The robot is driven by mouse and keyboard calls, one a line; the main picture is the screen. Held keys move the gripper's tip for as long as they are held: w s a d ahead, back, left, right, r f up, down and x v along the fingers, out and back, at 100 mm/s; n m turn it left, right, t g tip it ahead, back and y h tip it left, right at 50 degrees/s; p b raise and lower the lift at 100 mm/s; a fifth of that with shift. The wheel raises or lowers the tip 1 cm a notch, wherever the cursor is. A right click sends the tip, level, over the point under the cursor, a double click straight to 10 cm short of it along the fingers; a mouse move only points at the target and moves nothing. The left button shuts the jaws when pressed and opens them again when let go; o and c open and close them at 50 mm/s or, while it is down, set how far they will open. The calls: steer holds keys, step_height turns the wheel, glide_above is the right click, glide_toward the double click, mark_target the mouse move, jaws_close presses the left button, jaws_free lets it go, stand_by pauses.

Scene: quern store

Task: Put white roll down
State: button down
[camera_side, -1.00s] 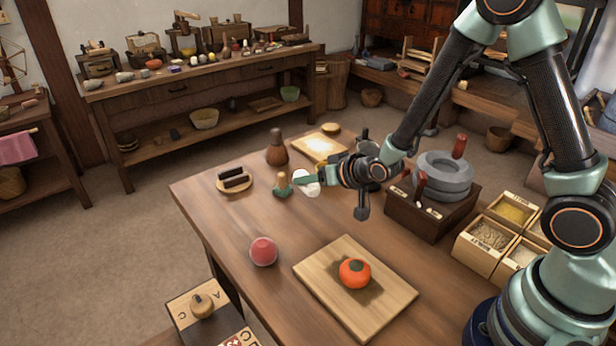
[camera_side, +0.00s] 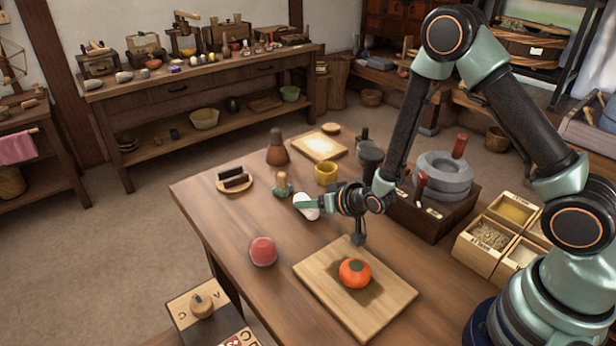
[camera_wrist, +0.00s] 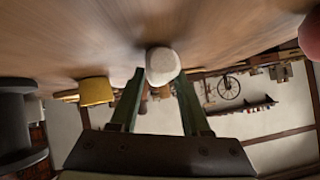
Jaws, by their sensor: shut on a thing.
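The white roll (camera_side: 308,207) is between the fingers of my gripper (camera_side: 312,203), which is shut on it. In the side view it is low over the table (camera_side: 230,213), left of the grindstone; I cannot tell whether it touches the wood. In the wrist view the white roll (camera_wrist: 162,67) sits at the fingertips of my gripper (camera_wrist: 158,85), its rounded end showing beyond them. Part of the roll is hidden by the fingers in the side view.
A green-based stamp (camera_side: 282,187) stands close left of the roll, and a yellow cup (camera_side: 326,173) behind it. Bare wood lies between.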

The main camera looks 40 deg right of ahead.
steer(key=shift+c, duration=1.7)
jaws_free()
steer(key=shift+f, duration=0.1)
